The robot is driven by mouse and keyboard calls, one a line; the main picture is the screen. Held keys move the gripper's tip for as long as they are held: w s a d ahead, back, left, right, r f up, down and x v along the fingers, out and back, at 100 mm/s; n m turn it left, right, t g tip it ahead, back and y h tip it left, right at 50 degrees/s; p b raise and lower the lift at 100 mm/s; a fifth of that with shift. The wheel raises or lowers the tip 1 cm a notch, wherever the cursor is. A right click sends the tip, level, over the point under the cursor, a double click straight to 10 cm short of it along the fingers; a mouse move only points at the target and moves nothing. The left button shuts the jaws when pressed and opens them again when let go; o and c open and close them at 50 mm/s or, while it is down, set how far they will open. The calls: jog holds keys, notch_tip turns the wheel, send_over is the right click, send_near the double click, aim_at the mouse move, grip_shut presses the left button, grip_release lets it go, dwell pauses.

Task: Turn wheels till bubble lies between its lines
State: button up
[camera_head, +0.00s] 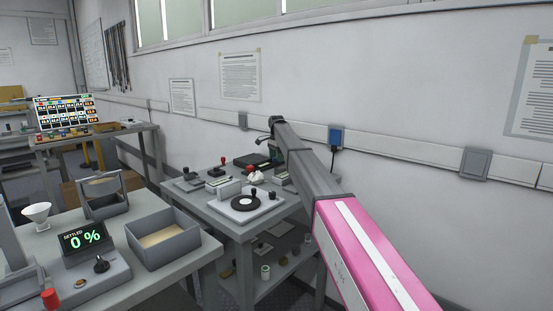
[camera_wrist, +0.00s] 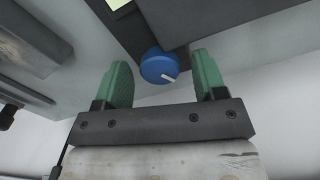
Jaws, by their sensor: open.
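In the wrist view, my gripper (camera_wrist: 162,58) has two green fingers spread wide apart. A blue round wheel (camera_wrist: 158,67) with a white pointer mark shows between the fingertips, with gaps on both sides. I cannot tell whether it is within the fingers' reach or slightly beyond. The wheel sits on a dark grey body (camera_wrist: 180,22). A pale yellow-green patch (camera_wrist: 116,4) is cut off at the top edge. I cannot make out a bubble or its lines. In the head view, my gripper end is small and partly hidden behind my arm at the back of the middle table (camera_head: 275,217).
A black disc on a white base (camera_head: 228,208) and several small instruments crowd the middle table. A wall rail with a blue box (camera_head: 335,136) runs behind my arm.

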jog(key=shift+f, duration=0.3)
jog(key=shift+c, duration=0.3)
jog(key=c, duration=0.9)
jog(key=shift+o, duration=0.2)
jog(key=shift+m, duration=0.4)
jog(key=m, duration=0.3)
jog(key=shift+m, duration=0.3)
jog(key=m, duration=0.4)
jog(key=shift+m, duration=0.3)
